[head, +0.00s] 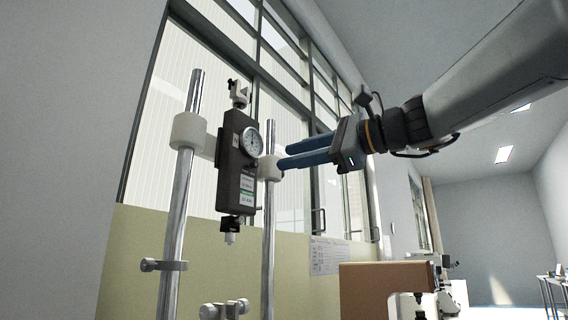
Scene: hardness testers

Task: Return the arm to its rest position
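My gripper (284,157) reaches in from the upper right on my grey arm. Its two blue fingers point left and look parted, with nothing visible between them. The hardness tester stands at left: a dark gauge body (237,165) with a round dial (251,141), held between two upright metal posts. The lower fingertip overlaps the white collar (270,168) on the right post in the picture. I cannot tell whether it touches the collar or is only in line with it.
A white collar (187,131) and a small clamp (164,265) sit on the left post. A brown box (374,289) and other equipment (424,303) stand lower right. Tall windows (290,100) line the wall behind. The space right of and below my arm looks open.

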